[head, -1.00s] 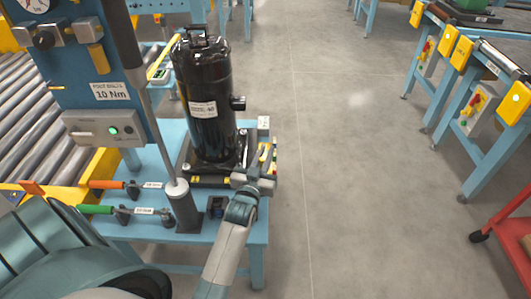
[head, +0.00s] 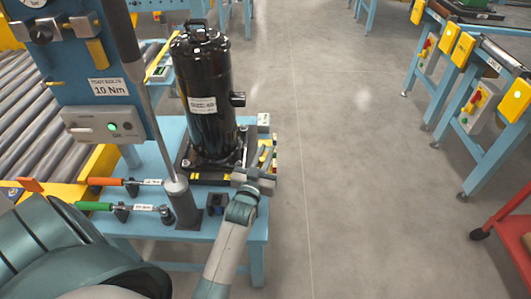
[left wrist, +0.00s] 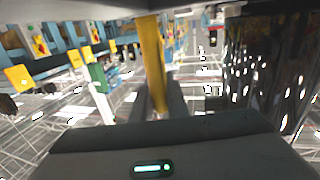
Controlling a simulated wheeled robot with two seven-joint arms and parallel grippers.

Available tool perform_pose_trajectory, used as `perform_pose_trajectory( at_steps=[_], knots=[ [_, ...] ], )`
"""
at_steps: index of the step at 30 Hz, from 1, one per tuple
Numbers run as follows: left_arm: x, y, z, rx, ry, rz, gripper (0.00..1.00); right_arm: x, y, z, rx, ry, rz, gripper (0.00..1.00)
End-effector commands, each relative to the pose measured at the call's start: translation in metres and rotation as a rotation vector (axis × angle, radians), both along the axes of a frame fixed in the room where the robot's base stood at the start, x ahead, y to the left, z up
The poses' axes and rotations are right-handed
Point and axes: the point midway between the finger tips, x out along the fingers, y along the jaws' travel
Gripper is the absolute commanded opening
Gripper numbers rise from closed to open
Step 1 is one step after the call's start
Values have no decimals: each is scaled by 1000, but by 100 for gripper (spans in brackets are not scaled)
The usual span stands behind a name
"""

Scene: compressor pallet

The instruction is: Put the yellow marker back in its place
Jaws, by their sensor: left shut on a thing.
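My left gripper (head: 254,178) is at the right edge of the blue bench, beside the base of the black compressor (head: 208,100). In the left wrist view the yellow marker (left wrist: 152,60) stands between the fingers, and the gripper is shut on it. The compressor fills the right of that view. In the head view a thin yellow piece (head: 265,146) shows just beyond the gripper; I cannot tell whether it is the held marker. Small coloured items (head: 274,158) are at the bench edge beside it. My right gripper is not in view.
An orange-handled tool (head: 105,182) and a green-handled tool (head: 95,206) lie in holders on the blue bench (head: 250,234). A grey post (head: 183,205) stands left of the gripper. A panel labelled 10 Nm (head: 110,88) rises at left.

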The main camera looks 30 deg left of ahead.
Motion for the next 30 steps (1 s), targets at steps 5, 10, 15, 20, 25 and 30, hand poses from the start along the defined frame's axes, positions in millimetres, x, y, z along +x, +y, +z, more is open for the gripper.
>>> perform_pose_trajectory(
  at_steps=[5,10,15,20,25,30],
  knots=[
    [0,0,-4,0,0,0,0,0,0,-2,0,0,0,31],
    [0,0,-6,0,0,0,0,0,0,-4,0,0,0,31],
    [0,0,-9,0,0,0,0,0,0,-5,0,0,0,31],
    [0,0,-12,0,0,0,0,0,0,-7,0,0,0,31],
    [0,0,-14,0,0,0,18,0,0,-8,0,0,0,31],
    [0,0,-13,0,0,0,35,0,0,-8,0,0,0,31]
  ],
)
